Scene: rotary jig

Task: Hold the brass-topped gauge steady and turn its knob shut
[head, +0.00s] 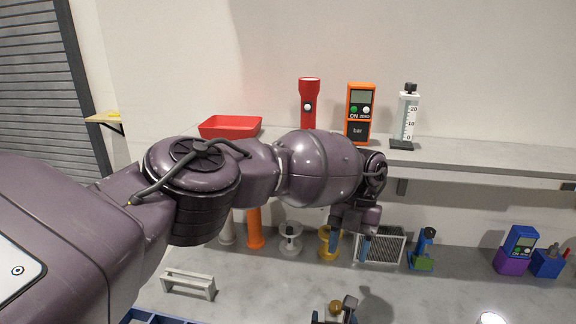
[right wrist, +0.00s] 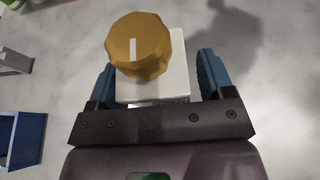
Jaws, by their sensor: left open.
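The brass knob (right wrist: 138,45) with a white index mark sits on a white block-like body (right wrist: 165,82) in the right wrist view. I take this to be the brass-topped gauge. In the head view only its small brass top (head: 335,306) shows at the bottom edge. My right gripper (right wrist: 156,68) is open, its blue fingers on either side of the white body, with a visible gap at the right finger. It also shows in the head view (head: 335,313), mostly cut off. My left gripper (head: 348,248) is open and empty, pointing down, above and beyond the gauge.
A shelf (head: 460,152) holds a red tray (head: 230,127), red flashlight (head: 309,100), orange meter (head: 360,113) and a syringe-like cylinder (head: 406,115). Below stand a yellow spool (head: 325,252), grille box (head: 385,246), green-blue device (head: 423,252) and blue-purple meter (head: 516,250). A white bracket (head: 188,281) lies left.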

